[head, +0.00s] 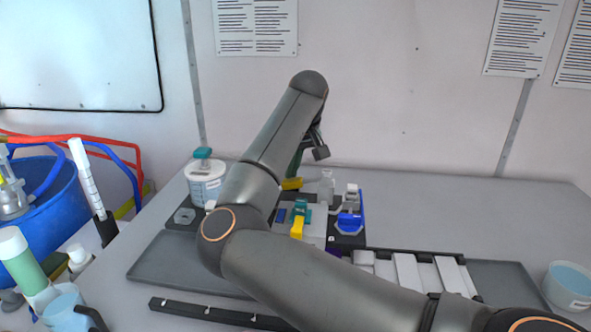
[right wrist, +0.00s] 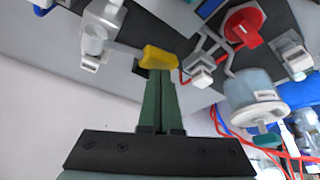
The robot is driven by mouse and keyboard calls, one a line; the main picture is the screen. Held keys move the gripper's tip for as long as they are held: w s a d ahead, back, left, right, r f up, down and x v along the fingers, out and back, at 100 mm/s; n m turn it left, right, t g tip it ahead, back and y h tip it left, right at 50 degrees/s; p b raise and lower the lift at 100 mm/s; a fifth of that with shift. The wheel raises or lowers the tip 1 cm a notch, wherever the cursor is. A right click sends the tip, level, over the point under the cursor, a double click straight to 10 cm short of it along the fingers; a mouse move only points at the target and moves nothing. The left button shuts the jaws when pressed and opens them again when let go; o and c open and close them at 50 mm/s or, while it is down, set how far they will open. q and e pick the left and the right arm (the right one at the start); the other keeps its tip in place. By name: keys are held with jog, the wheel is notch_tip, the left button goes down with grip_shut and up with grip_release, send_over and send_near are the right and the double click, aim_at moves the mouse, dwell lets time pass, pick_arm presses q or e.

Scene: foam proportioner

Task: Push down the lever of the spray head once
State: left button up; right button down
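A yellow lever (head: 291,184) shows behind my right arm in the head view, left of a small clear bottle (head: 327,186). In the right wrist view the yellow lever (right wrist: 158,56) lies at the tips of my right gripper's green fingers, joined to a grey bar that runs left to a pale fitting (right wrist: 100,25). My right gripper (head: 296,170) points down at the lever, its fingers side by side with no gap and nothing between them; it also shows in the wrist view (right wrist: 160,75). Whether the tips touch the lever cannot be told. My left gripper is out of view.
A white jar with a teal cap (head: 205,178) stands left of my arm. A teal and yellow part (head: 297,226) and a blue and white device (head: 350,212) stand close by. A grey tray (head: 170,262) lies in front. The bench's back right is clear.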

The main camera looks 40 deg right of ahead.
aim_at(292, 181)
notch_tip(292, 181, up, 2)
jog(key=shift+r+p, duration=0.1)
jog(key=shift+p, duration=0.75)
notch_tip(292, 181, up, 2)
jog(key=shift+r+p, duration=0.15)
jog(key=shift+p, duration=0.4)
jog(key=shift+r, duration=1.35)
